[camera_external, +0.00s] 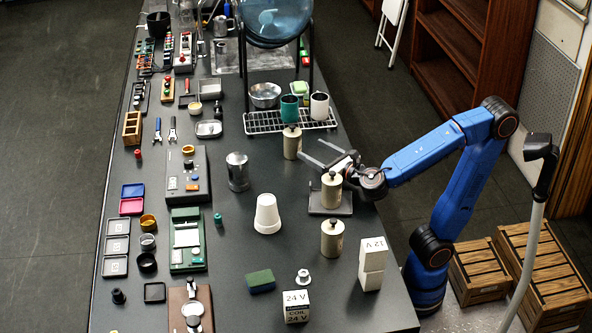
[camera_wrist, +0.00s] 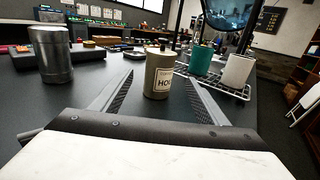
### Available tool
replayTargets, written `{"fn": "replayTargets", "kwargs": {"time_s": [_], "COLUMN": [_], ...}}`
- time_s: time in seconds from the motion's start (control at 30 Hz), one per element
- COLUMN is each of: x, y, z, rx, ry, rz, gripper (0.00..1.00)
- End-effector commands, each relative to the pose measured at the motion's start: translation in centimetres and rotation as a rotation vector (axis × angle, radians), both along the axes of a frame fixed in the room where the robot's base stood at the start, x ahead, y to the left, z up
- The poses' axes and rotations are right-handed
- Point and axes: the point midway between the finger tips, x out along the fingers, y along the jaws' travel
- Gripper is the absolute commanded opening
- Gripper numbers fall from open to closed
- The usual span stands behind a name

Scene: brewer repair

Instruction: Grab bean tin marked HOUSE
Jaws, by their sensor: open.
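A cream tin with a dark lid and knob (camera_external: 292,142) stands upright on the dark bench just in front of the wire rack. In the wrist view this tin (camera_wrist: 158,75) shows a label whose visible letters begin "HO"; the rest is turned out of sight. My gripper (camera_external: 311,149) is open and empty, its fingers pointing toward this tin. In the wrist view the tin appears between the two finger lines, touching neither. Two similar tins stand nearer the external camera, one (camera_external: 331,191) on a dark plate and one (camera_external: 332,240) on the bench; their labels cannot be read there.
The wire rack (camera_external: 262,124) holds a teal cup (camera_external: 289,108) and a white cup (camera_external: 319,106) behind the tin. A metal canister (camera_external: 237,171) stands to the left, also in the wrist view (camera_wrist: 50,55). A white stacked cup (camera_external: 267,214) and white boxes (camera_external: 372,264) stand nearer.

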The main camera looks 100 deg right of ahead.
Motion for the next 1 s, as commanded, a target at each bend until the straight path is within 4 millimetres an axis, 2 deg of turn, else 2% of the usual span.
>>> {"fn": "replayTargets", "kwargs": {"time_s": [0.33, 0.73, 1.0], "x": [2.1, 3.3, 5.2], "y": [-2.9, -4.4, -6.8], "z": [0.0, 0.0, -0.2], "rx": [0.000, 0.000, -0.001], "ry": [0.000, 0.000, 0.001], "rz": [-0.003, -0.002, -0.003], "gripper": [0.68, 0.68, 0.68]}}
